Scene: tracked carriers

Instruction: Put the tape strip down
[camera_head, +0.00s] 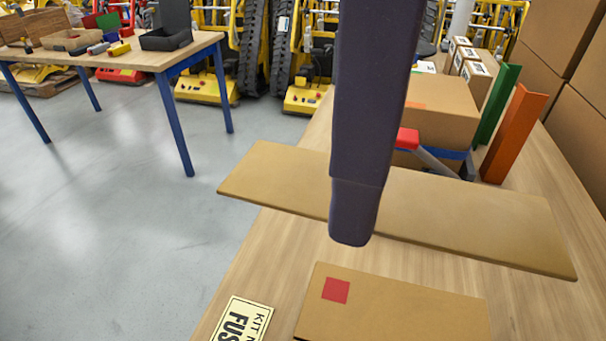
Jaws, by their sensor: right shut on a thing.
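The tape strip (460,215) appears as a long, flat tan strip with rounded corners. It lies across the middle of the view, and its left end reaches out past the table's left edge. My right gripper (352,225) comes down dark from the top and crosses in front of the strip. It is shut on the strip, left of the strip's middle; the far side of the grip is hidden. A flat brown carton (410,310) with a red square lies on the table, nearer to me than the strip. My left gripper is not in view.
On the wooden table (265,270) are a printed label card (243,322), a larger carton (440,105) with a red-handled tool (408,138), and green (498,100) and orange (512,135) upright angle pieces. Stacked cartons (562,40) stand at right.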

